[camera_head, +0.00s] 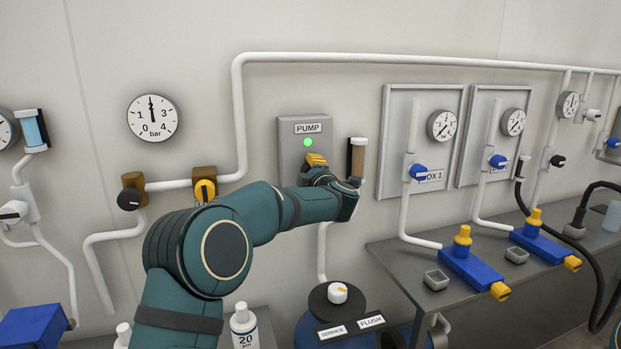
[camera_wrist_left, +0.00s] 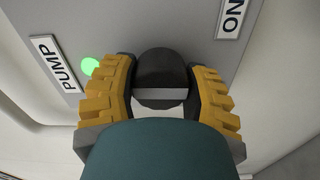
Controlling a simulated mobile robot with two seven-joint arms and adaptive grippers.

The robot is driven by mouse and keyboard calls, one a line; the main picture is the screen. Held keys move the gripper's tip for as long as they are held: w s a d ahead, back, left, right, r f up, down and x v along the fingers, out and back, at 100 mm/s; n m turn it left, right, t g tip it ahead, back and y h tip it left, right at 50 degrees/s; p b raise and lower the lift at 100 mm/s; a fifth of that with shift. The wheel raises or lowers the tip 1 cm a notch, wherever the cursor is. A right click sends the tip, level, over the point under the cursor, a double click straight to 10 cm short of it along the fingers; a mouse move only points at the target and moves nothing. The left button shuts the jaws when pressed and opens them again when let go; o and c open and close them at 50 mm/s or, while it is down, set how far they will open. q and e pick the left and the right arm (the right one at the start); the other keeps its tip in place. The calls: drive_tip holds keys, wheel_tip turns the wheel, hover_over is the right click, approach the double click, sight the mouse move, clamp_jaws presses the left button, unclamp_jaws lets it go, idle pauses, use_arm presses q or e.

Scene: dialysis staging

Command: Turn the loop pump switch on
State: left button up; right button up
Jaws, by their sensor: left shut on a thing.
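The pump panel (camera_head: 291,140) is a grey plate on the wall with a "PUMP" label and a lit green lamp (camera_head: 308,142). My left arm reaches to it from the lower left. My left gripper (camera_head: 317,160) covers the switch in the head view. In the left wrist view the black round switch knob (camera_wrist_left: 163,66) sits between the yellow finger pads, and the gripper is shut on it. A pale band crosses the knob's lower part. The green lamp (camera_wrist_left: 90,66) is lit there too, and the "ON" label (camera_wrist_left: 232,15) is at upper right. My right gripper is out of view.
A white pipe (camera_head: 420,59) runs above the panel. A brown-and-grey cartridge (camera_head: 357,158) is close to the gripper's right. A pressure gauge (camera_head: 152,117) hangs at left. A service/flush tank (camera_head: 337,293) stands below, and a grey bench (camera_head: 400,258) is at right.

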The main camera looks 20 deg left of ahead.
use_arm(q)
drive_tip(key=shift+n, duration=0.3)
drive_tip(key=o, duration=1.2)
drive_tip(key=shift+s, duration=0.1)
drive_tip(key=v, duration=1.2)
